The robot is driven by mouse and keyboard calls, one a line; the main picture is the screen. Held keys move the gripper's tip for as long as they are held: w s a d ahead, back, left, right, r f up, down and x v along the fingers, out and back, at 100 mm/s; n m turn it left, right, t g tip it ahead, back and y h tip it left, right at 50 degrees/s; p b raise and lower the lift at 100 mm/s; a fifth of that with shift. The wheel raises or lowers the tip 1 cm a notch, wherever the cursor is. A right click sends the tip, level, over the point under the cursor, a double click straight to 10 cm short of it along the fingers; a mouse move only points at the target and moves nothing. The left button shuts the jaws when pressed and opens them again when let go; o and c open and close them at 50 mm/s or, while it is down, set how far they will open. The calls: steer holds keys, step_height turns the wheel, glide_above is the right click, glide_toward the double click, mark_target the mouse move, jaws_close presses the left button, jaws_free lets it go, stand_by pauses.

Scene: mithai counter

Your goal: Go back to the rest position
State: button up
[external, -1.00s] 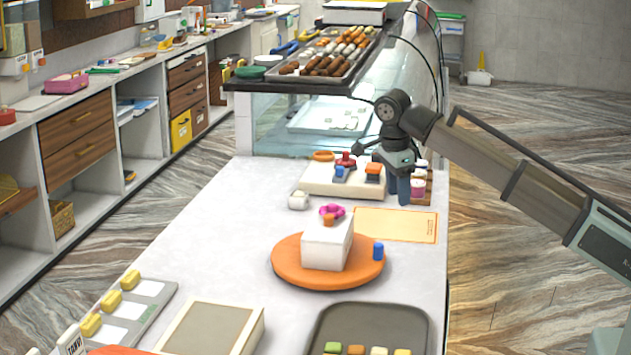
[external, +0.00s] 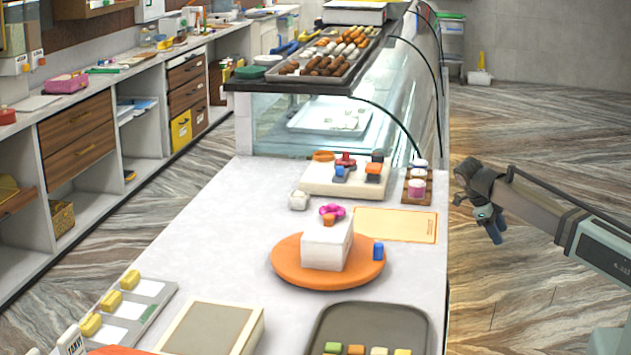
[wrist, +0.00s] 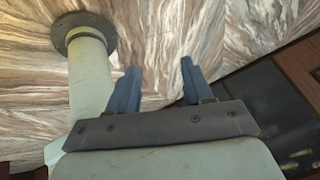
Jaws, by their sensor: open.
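My gripper (external: 497,232) hangs to the right of the counter, over the floor, with its blue fingers pointing down. In the wrist view the two blue fingers (wrist: 157,85) stand apart with nothing between them. The gripper is open and empty. The white box (external: 327,243) stands on the round orange board (external: 290,272), with a pink ring (external: 333,211) and a small orange piece (external: 328,220) on top. A blue piece (external: 378,251) stands on the board's right side.
A pale block (external: 320,186) with coloured pieces and a brown rack (external: 427,190) of small jars stand farther back. An orange-yellow mat (external: 395,226) lies bare. A dark tray (external: 370,325) with several sweets is at the front. The floor (external: 480,300) around my gripper is clear.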

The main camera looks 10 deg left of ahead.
steer(key=s+d+f+n+g, duration=0.15)
steer(key=d+f+n, duration=0.25)
steer(key=d+f, duration=0.55)
steer(key=s+d+f+n+g+y, duration=0.1)
steer(key=d+f+n+g, duration=0.15)
steer(key=d+f, duration=0.75)
steer(key=s+d+f+n+g, duration=0.1)
steer(key=d+f+n, duration=0.4)
steer(key=d+f, duration=0.55)
steer(key=s+d+f+n+g+y, duration=0.1)
steer(key=s+d+f+n, duration=0.2)
steer(key=s, duration=0.5)
steer(key=s+d+f+n+g+y, duration=0.1)
steer(key=s+d+f+n+y, duration=0.1)
steer(key=s+d+f, duration=0.4)
steer(key=s+d+f+n+g+y, duration=0.1)
steer(key=s+d+f+n, duration=0.3)
steer(key=s+f, duration=0.4)
steer(key=s+n+y, duration=0.1)
steer(key=s, duration=0.2)
steer(key=shift+s+d+f, duration=0.2)
steer(key=shift+s+d, duration=0.05)
steer(key=shift+s, duration=0.05)
